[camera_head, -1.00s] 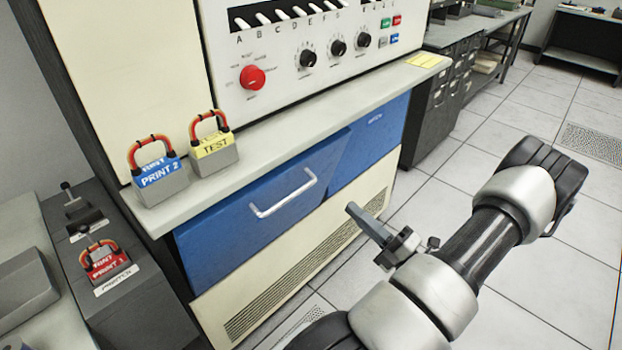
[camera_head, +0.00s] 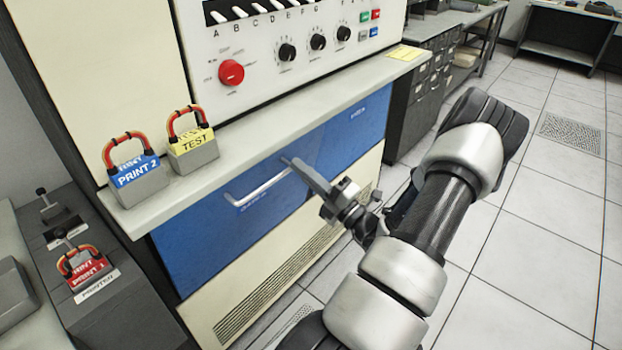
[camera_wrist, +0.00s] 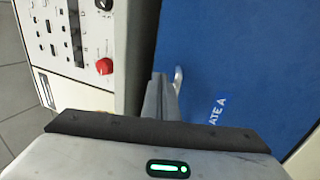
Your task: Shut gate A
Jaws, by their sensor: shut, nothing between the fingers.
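Gate A is a blue panel (camera_head: 198,245) below the grey ledge, with a pale bar handle (camera_head: 258,190). In the head view its right part is partly hidden by my gripper, and how far it stands open is hard to tell. In the wrist view the blue panel (camera_wrist: 235,45) fills the right side, with white lettering reading "ATE A" and a bit of the handle (camera_wrist: 179,78) beside the fingers. My gripper (camera_head: 288,162) is shut and empty, its tips at the right end of the handle. Whether they touch it I cannot tell.
Padlocks marked PRINT 2 (camera_head: 138,182) and TEST (camera_head: 194,150) stand on the ledge (camera_head: 300,115) above. A red padlock (camera_head: 88,272) sits on the dark unit at left. A red knob (camera_head: 231,73) is on the control panel. Tiled floor at right is clear.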

